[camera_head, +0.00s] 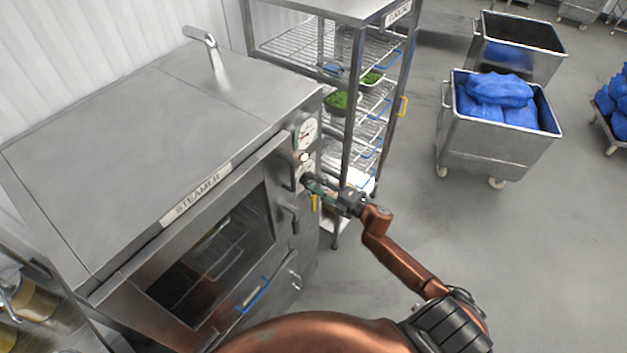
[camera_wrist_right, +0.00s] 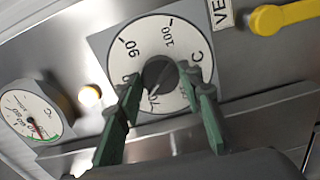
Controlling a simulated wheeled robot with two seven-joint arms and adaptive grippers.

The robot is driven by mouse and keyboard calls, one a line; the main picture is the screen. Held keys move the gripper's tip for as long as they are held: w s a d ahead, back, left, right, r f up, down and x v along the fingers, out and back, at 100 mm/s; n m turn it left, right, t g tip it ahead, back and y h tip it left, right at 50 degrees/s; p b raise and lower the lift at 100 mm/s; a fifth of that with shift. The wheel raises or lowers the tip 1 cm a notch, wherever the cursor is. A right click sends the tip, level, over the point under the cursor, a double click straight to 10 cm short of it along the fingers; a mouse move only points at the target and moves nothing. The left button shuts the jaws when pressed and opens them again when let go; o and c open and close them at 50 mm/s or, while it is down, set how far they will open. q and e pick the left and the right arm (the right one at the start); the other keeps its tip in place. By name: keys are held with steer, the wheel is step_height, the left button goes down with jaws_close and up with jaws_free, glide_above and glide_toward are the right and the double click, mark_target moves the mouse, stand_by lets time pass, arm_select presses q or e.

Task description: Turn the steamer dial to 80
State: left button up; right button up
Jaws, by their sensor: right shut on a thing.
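The steamer (camera_head: 165,135) is a large steel box with a "STEAMER" label, on the left in the head view. Its dial (camera_wrist_right: 137,50) is a white round face on a grey plate in the right wrist view, with 70, 90 and 100 readable. The dark knob (camera_wrist_right: 160,74) sits at the face's middle. My right gripper (camera_wrist_right: 163,82) is shut on the knob, one green finger on each side. The left finger covers part of the scale between 70 and 90. Where the knob points is hard to tell. In the head view my right gripper (camera_head: 309,183) is at the steamer's front right edge. My left gripper is out of view.
A temperature gauge (camera_head: 306,133) and a lit lamp (camera_wrist_right: 90,95) are beside the dial. A yellow lever (camera_wrist_right: 285,16) is close by in the wrist view. A wire rack (camera_head: 350,110) stands right behind the steamer. Steel bins (camera_head: 490,150) with blue bags stand farther off.

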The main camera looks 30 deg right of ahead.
steer(key=m+p, duration=0.2)
steer(key=m, duration=0.2)
steer(key=shift+m+p, duration=0.95)
steer(key=shift+m, duration=0.65)
steer(key=shift+f, duration=0.1)
steer(key=o, duration=1.1)
steer(key=v, duration=1.2)
